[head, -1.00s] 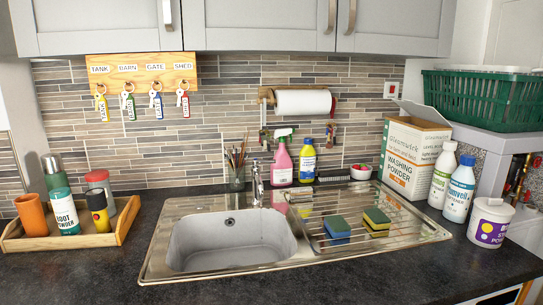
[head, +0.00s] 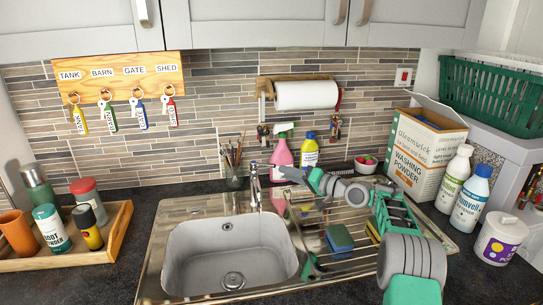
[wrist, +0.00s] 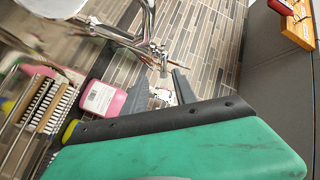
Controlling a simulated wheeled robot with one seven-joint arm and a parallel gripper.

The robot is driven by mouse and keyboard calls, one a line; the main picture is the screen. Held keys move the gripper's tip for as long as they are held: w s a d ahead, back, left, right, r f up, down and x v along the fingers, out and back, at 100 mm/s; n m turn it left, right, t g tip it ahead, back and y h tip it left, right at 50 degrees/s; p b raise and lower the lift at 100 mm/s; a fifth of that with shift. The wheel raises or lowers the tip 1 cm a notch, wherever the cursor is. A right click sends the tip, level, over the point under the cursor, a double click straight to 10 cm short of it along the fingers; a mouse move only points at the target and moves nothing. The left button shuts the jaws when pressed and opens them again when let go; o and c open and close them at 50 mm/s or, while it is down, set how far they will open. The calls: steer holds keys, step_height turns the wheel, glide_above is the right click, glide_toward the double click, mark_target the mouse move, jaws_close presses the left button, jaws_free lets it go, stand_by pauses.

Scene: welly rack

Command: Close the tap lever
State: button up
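The chrome tap (head: 255,190) stands upright at the back of the sink, with its small top part (head: 254,168) just left of my gripper (head: 289,173). I cannot tell the lever's exact angle. In the wrist view the chrome tap (wrist: 143,32) shows large at the top, just beyond the fingertips. My gripper (wrist: 165,82) has its two dark fingers spread apart with nothing held between them. In the head view it reaches left from the right, in front of the pink spray bottle, and appears apart from the tap.
The pink spray bottle (head: 281,158) and yellow-labelled bottle (head: 309,150) stand close behind my gripper. A brush pot (head: 235,177) is left of the tap. Sponges (head: 339,238) lie on the drainer below my arm. The sink basin (head: 205,245) is empty.

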mark_target(271, 166)
steer(key=shift+y, duration=0.5)
steer(key=p+x, duration=0.2)
steer(key=x, duration=0.6)
steer(key=shift+w+d, duration=0.15)
steer(key=shift+r, duration=0.1)
jaws_close()
stand_by(0.7)
